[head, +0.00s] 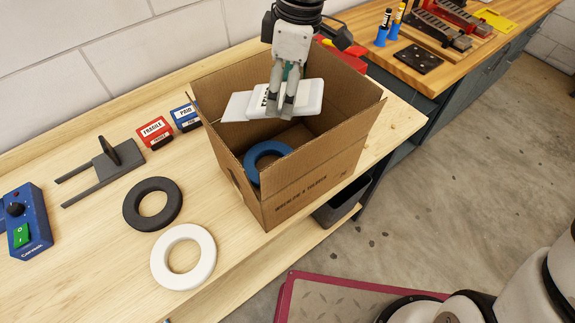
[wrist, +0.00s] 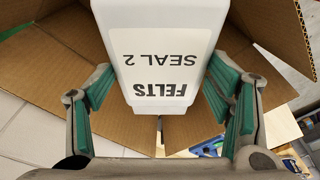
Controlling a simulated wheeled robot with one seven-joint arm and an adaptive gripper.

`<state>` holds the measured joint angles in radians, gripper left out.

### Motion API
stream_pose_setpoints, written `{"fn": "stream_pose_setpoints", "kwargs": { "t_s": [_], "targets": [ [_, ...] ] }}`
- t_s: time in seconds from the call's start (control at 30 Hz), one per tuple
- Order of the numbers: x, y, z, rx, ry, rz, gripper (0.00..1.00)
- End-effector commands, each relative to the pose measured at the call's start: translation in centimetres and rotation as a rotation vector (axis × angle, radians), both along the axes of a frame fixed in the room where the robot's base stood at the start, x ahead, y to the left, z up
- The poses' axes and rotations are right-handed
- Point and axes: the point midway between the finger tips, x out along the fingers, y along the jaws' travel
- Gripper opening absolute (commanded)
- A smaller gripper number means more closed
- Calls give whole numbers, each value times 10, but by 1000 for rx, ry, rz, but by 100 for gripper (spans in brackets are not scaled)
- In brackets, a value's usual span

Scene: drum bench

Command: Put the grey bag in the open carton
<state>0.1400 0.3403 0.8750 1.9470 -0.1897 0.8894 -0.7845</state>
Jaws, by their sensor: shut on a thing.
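A pale grey-white bag (head: 308,98) with a white label is in my gripper (head: 280,104). In the wrist view the label on the bag (wrist: 155,55) reads "FELTS SEAL 2", upside down, and the bag lies between my green-padded fingers. My gripper is shut on it and points down. The open carton (head: 310,178) is brown and stands on the pale wooden bench with its top open. In the head view the bag shows over the carton's opening, lying nearly flat; its exact height against the rim is hard to tell.
A blue ring (head: 262,160) lies inside the carton. Left of it on the bench are a black ring (head: 153,204), a white ring (head: 183,257), a red stamp (head: 155,132), a blue stamp (head: 186,118), a dark two-pronged holder (head: 105,165) and a blue control box (head: 24,220).

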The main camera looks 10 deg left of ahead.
Motion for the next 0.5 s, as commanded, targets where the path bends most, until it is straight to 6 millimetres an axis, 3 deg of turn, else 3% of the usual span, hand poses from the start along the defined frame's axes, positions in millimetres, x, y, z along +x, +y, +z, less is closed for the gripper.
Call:
{"fn": "stream_pose_setpoints", "kwargs": {
  "t_s": [0.03, 0.27, 0.5],
  "targets": [
    [3, 0, -13, -1, 1, 1, 44],
    [-1, 0, -42, 0, 3, 1, 44],
    [-2, 0, -100, -1, 6, 3, 44]
  ]
}}
